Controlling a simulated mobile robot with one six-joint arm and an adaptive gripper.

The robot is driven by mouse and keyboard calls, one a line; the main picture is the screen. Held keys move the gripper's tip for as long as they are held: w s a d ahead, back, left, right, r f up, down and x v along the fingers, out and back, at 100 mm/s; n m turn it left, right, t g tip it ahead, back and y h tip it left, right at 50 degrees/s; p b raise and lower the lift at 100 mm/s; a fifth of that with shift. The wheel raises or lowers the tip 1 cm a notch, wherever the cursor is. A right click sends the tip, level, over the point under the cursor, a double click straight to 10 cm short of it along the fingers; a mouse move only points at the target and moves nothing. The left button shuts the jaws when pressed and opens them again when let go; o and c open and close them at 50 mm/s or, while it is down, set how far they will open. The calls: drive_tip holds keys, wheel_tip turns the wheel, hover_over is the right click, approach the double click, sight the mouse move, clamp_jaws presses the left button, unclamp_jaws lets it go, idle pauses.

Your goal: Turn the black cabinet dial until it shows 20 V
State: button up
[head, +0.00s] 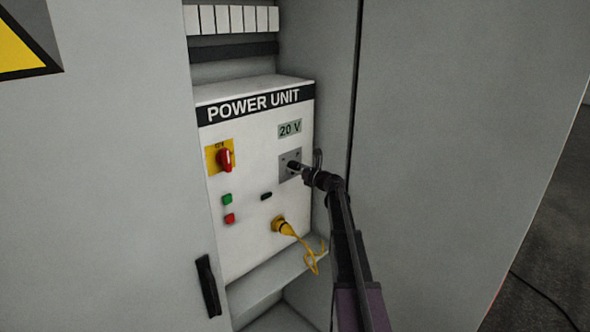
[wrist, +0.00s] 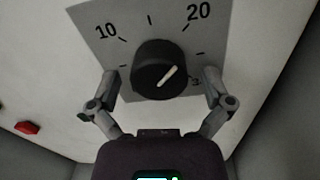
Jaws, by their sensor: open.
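The black dial (wrist: 150,62) is a round knob with a white pointer line on a grey scale plate (wrist: 95,15). Its pointer slants to the upper right, the side of the 20 mark; the 10 is at upper left. In the head view, the display (head: 290,129) above the dial reads 20 V. My gripper (wrist: 160,78) is open, one finger on each side of the knob, with a visible gap on both sides. In the head view my gripper (head: 299,168) is at the dial plate (head: 284,173) and hides much of the knob.
The white power unit (head: 250,190) sits inside a grey cabinet. It bears a red rotary switch (head: 225,159), green (head: 227,199) and red (head: 230,218) buttons, and a yellow plug (head: 283,227) with a cable. The cabinet's right wall (head: 335,90) is close beside the dial.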

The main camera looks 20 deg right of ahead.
drive_tip(key=v, duration=1.2)
idle(0.5)
drive_tip(key=s+a+f+n+g+b, duration=0.1)
drive_tip(key=s+a+f+n+g, duration=0.25)
drive_tip(key=a+f+n, duration=0.35)
drive_tip(key=s+a+f+n+g+b, duration=0.1)
drive_tip(key=s+a+f+n+g, duration=0.3)
drive_tip(key=a, duration=0.6)
drive_tip(key=s+a+f+n+g+b, duration=0.1)
drive_tip(key=s+a+f+n+g, duration=0.2)
drive_tip(key=a+n, duration=0.45)
drive_tip(key=s+a+f+n+g+h+b, duration=0.1)
drive_tip(key=s+a+f+n+g+h, duration=0.2)
drive_tip(key=s+n, duration=0.4)
drive_tip(key=s+a+f+n+g+h+b, duration=0.1)
drive_tip(key=s+a+f+n+g+h, duration=0.2)
drive_tip(key=s, duration=0.9)
wheel_tip(320, 180, down, 3)
drive_tip(key=a+n, duration=0.1)
drive_tip(key=n, duration=0.4)
drive_tip(key=shift+s+a+f+h, duration=0.25)
drive_tip(key=shift+a+h, duration=0.1)
drive_tip(key=shift+h, duration=0.05)
